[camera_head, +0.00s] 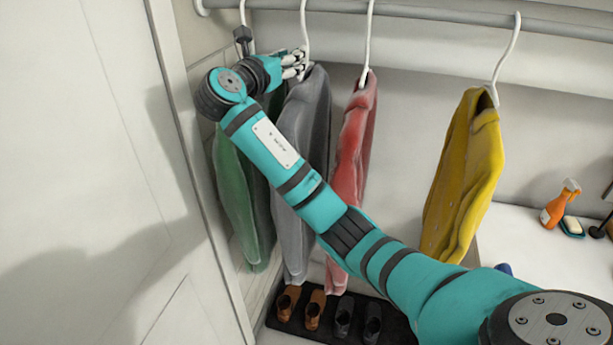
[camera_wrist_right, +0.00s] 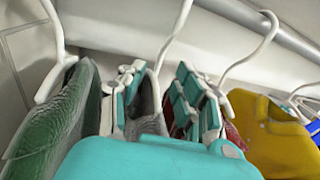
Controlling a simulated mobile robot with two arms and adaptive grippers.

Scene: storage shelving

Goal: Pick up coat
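Several coats hang from white hangers: a green coat (camera_head: 240,195), a grey coat (camera_head: 305,130), a red coat (camera_head: 352,130) and a yellow coat (camera_head: 465,175). My right gripper (camera_head: 295,66) is at the top of the grey coat, by its hanger hook. In the right wrist view its fingers (camera_wrist_right: 158,98) are apart, with the grey coat's collar (camera_wrist_right: 146,112) and hanger between them. Whether they touch the cloth cannot be told. The green coat (camera_wrist_right: 55,125) is left of the fingers; the red coat is mostly hidden behind them. My left gripper is not in view.
The hangers are on a grey rail (camera_head: 420,12). A white door or panel (camera_head: 90,180) stands close at the left. Shoes (camera_head: 315,310) sit on a dark mat below. An orange spray bottle (camera_head: 560,204) and a sponge (camera_head: 572,226) are on a white surface at the right.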

